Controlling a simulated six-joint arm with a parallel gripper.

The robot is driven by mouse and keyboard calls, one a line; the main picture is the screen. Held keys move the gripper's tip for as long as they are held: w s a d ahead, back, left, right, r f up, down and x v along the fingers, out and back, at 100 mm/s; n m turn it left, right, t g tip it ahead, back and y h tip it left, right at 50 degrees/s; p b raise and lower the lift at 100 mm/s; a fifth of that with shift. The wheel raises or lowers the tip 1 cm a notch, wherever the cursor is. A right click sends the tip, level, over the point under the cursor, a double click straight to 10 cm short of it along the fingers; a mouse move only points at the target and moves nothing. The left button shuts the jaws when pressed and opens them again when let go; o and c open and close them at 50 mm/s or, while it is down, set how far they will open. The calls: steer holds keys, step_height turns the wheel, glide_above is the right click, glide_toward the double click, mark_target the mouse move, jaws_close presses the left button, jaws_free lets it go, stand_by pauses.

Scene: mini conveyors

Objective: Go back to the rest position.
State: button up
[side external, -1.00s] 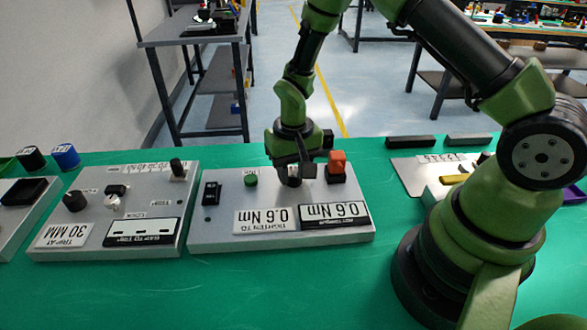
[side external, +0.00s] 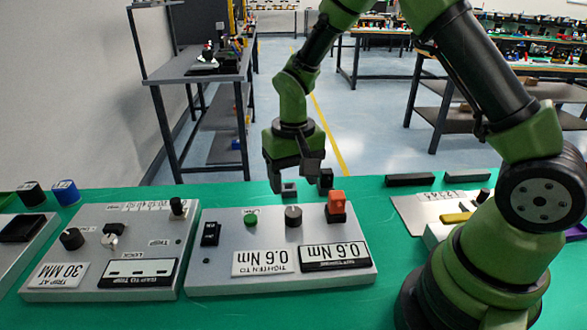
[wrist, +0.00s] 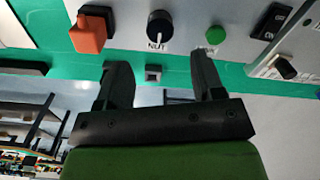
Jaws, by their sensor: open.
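My gripper (side external: 293,180) is open and empty. In the side view it hangs above and behind the middle panel (side external: 215,283), clear of its controls. In the wrist view its two fingers (wrist: 160,64) are spread apart with nothing between them. The black knob marked NUT (wrist: 160,24) stands uncovered on the panel, beyond the fingertips; it also shows in the side view (side external: 293,216).
The middle panel also bears an orange switch (side external: 336,203), a green button (side external: 250,219) and a black rocker (side external: 210,234). Another panel (side external: 90,215) lies to its left. A small grey block (side external: 289,190) sits behind the middle panel. Space above the panels is free.

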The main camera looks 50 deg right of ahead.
steer(key=shift+r, duration=1.05)
steer(key=s+a+r+t, duration=0.1)
steer(key=s+r+t, duration=0.35)
steer(key=r, duration=0.85)
steer(key=s+a+r+t+y, duration=0.1)
steer(key=s+r, duration=0.1)
steer(key=s, duration=0.4)
steer(key=s+r+n+t+y, duration=0.1)
steer(key=s+r, duration=0.1)
steer(key=s, duration=0.5)
steer(key=shift+a+r+t, duration=0.3)
steer(key=shift+a+t, duration=0.05)
